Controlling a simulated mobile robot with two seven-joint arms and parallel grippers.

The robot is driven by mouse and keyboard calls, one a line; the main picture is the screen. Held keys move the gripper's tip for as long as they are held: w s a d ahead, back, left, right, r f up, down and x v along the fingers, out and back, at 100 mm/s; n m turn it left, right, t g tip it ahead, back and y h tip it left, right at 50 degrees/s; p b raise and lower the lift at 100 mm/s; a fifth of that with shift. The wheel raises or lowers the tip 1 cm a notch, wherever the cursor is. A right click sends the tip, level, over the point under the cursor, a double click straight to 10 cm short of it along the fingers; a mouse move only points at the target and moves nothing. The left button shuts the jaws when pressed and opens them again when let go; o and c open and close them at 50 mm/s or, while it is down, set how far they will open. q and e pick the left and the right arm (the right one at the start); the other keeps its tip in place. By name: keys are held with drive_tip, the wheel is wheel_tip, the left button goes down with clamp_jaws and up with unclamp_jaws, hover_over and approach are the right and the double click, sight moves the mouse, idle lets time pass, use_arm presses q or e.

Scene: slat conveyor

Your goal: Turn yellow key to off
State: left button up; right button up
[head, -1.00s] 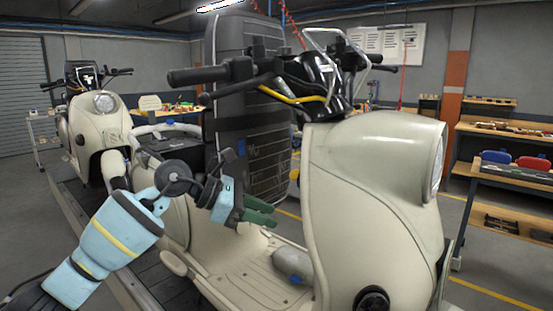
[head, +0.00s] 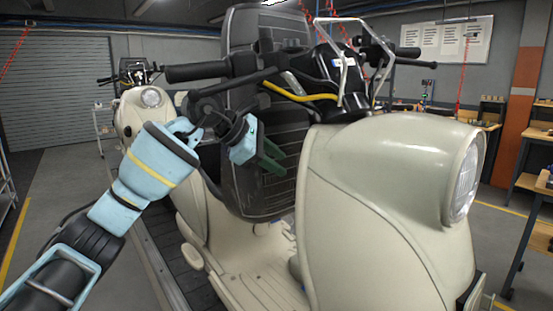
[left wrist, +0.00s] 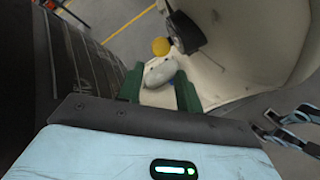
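The cream scooter (head: 390,175) stands in front of me, its leg shield between me and part of its footboard. My left gripper (head: 272,157) is below the handlebar, behind the leg shield, its green fingers apart and empty. In the left wrist view the open fingers (left wrist: 158,92) point down toward the footboard. A round yellow piece (left wrist: 160,46) shows beyond the fingertips, beside a black part (left wrist: 185,32) on the cream panel. It may be the yellow key; I cannot tell its turn position. No key shows in the head view.
The handlebar (head: 210,70) and a yellow cable (head: 300,95) are just above my left gripper. A dark ribbed seat-like block (head: 262,170) stands behind it. A grey lump (left wrist: 160,73) lies on the footboard. Another scooter (head: 150,115) stands at the left.

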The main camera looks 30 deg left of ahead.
use_arm(q)
drive_tip(key=x, duration=0.7)
drive_tip(key=shift+w+d, duration=0.15)
drive_tip(key=shift+d, duration=0.05)
use_arm(e)
drive_tip(key=shift+w+d+r, duration=0.2)
drive_tip(key=shift+w+d, duration=0.05)
drive_tip(key=shift+w, duration=0.1)
use_arm(q)
drive_tip(key=shift+f, duration=0.1)
drive_tip(key=c, duration=0.6)
drive_tip(key=o, duration=0.4)
drive_tip(key=shift+c, duration=1.4)
use_arm(e)
drive_tip(key=shift+a, duration=0.1)
use_arm(q)
drive_tip(key=shift+d+p, duration=0.2)
drive_tip(key=shift+p, duration=0.1)
use_arm(e)
drive_tip(key=shift+w+r, duration=0.3)
